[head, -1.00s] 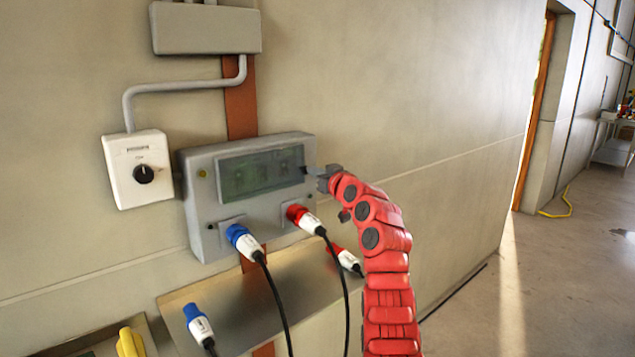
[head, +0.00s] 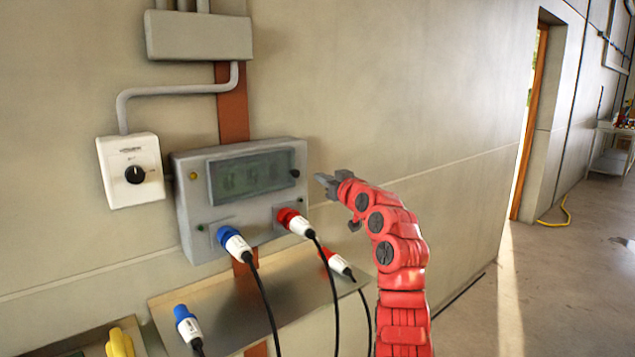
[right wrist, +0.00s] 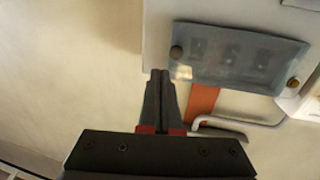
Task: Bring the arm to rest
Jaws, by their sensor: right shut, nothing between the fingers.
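My right arm is red and segmented, and it rises from the bottom of the head view. Its right gripper (head: 326,181) is shut and empty, just to the right of the grey wall box (head: 186,215) and apart from it. In the right wrist view the two dark fingers (right wrist: 159,85) lie together, pointing towards the wall near the box's clear cover (right wrist: 240,58). My left gripper is not in view.
A blue plug (head: 234,243) and a red plug (head: 293,221) sit in the box. Below, a metal shelf (head: 285,300) carries another blue plug (head: 187,324) and a red one (head: 336,262). A white dial switch (head: 131,171) is at left.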

